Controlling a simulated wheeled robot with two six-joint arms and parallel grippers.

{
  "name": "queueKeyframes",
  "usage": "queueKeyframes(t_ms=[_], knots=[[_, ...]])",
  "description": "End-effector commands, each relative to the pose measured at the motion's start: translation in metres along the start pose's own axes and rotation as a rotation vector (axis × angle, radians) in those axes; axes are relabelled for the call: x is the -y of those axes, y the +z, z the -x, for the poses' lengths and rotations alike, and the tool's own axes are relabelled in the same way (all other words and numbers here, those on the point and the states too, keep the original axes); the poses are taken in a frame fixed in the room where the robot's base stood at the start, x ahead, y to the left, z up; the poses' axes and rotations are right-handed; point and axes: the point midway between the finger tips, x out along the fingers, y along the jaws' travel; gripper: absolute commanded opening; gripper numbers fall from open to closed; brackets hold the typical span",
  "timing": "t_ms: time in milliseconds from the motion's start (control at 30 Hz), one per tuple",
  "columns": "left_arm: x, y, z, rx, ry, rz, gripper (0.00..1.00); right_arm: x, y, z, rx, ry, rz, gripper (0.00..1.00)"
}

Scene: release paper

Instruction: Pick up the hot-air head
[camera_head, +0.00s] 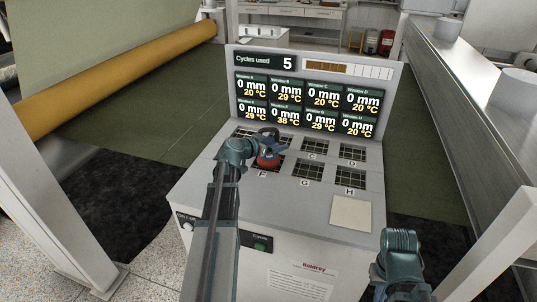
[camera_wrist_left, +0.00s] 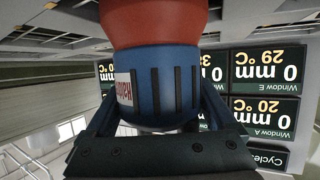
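The hot-air head (camera_head: 269,161) has a red lower part and a blue upper body in the head view. It is at the left windows of the sloped console top, by the label F; I cannot tell whether it touches the surface.
The console (camera_head: 300,205) has several gridded windows and a bare pale square plate (camera_head: 351,213) at its right front. An upright display (camera_head: 310,95) stands behind, reading 5 cycles used. An orange roll (camera_head: 120,80) lies at left; a metal rail (camera_head: 470,100) runs along the right.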

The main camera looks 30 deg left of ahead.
Motion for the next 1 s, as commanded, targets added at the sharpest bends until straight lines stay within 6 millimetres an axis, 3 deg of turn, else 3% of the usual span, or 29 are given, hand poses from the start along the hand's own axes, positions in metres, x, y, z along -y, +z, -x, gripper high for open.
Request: queueKeyframes(t_ms=[67,467,800,1000], knots=[[0.0,0.0,0.0,0.0,0.0,0.0,0.73,0.0,0.0,0.0,0.0,0.0,0.0,0.0],[0.0,0.0,0.0,0.0,0.001,0.0,0.01,0.0,0.0,0.0,0.0,0.0,0.0,0.0],[0.0,-0.002,0.001,-0.002,0.0,0.002,0.0,0.0,0.0,0.002,0.0,0.0,0.0,0.0],[-0.007,-0.016,0.001,-0.002,0.001,0.002,0.0,-0.001,0.001,0.015,0.0,0.0,0.0,0.0]])
